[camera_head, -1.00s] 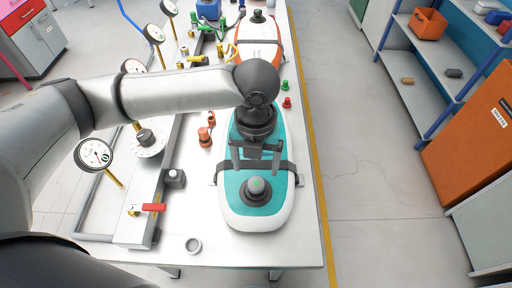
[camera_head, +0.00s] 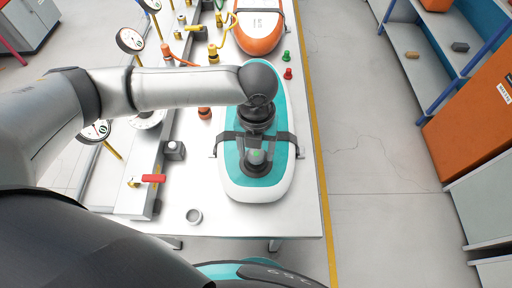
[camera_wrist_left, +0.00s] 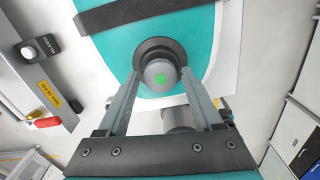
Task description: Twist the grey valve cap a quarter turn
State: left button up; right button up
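The grey valve cap (camera_head: 256,157) has a green mark on top and sits in a dark round collar on the teal and white inflatable board (camera_head: 238,186). In the left wrist view the cap (camera_wrist_left: 160,77) lies between the tips of my left gripper (camera_wrist_left: 161,72). The two fingers are apart, one on each side of the cap, with what looks like a narrow gap at each side. In the head view my left gripper (camera_head: 256,146) is over the cap from the far side. My right gripper is not in view.
A dark strap (camera_head: 228,136) crosses the board beside the cap. A red-handled valve (camera_head: 153,179) and gauges stand to the left. An orange board (camera_head: 260,44) lies farther back.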

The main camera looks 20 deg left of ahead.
aim_at(256, 154)
pick_arm(q)
grip_shut()
jog(key=shift+r+m+p, duration=0.1)
jog(key=shift+m+p, duration=0.4)
jog(key=shift+m, duration=0.5)
jog(key=m, duration=0.3)
jog(key=shift+p, duration=0.35)
jog(key=shift+o, duration=1.6)
grip_release()
notch_tip(256, 154, up, 15)
jog(key=p, duration=0.1)
